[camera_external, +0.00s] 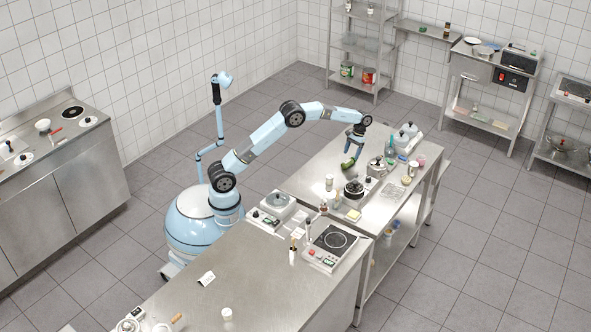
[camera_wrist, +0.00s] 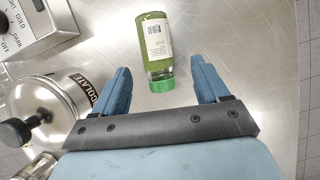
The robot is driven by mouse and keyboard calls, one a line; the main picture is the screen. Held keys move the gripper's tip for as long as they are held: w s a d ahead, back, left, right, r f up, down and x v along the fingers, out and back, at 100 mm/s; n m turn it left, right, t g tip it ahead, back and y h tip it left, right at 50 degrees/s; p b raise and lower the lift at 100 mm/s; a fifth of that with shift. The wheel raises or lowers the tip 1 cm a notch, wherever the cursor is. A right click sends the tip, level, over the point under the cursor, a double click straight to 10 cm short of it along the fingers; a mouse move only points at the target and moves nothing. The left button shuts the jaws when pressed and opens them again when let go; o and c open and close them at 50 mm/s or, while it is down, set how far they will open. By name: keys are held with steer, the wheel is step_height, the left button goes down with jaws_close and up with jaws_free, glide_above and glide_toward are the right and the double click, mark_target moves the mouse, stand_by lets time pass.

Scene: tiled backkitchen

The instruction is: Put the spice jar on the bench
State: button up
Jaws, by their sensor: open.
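A small clear jar with green contents, a green cap and a white label (camera_wrist: 155,45), which I take for the spice jar, is on the steel bench (camera_wrist: 225,35). In the wrist view its cap lies between and just ahead of my fingers. The jar also shows as a green shape in the external view (camera_external: 347,164). It appears to lie on its side, though I cannot be sure. My gripper (camera_wrist: 163,85) is open and empty, with one blue finger on each side of the cap. In the external view my gripper (camera_external: 352,147) points down just above the jar.
A steel pot with a black knob (camera_wrist: 50,115) stands close left of my gripper in the wrist view, with a labelled appliance (camera_wrist: 40,25) beyond it. Bare steel lies right of the jar. A nearer steel bench (camera_external: 255,275) carries a hotplate (camera_external: 335,242).

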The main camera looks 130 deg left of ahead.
mark_target(350, 160)
steer(key=x, duration=0.5)
steer(key=shift+w+d, duration=0.1)
steer(key=shift+w, duration=0.15)
steer(key=c, duration=1.3)
steer(key=shift+r, duration=0.6)
step_height(350, 160, up, 2)
steer(key=shift+r, duration=0.2)
steer(key=s+d+r, duration=0.9)
steer(key=s+d, duration=0.1)
steer(key=shift+r, duration=0.3)
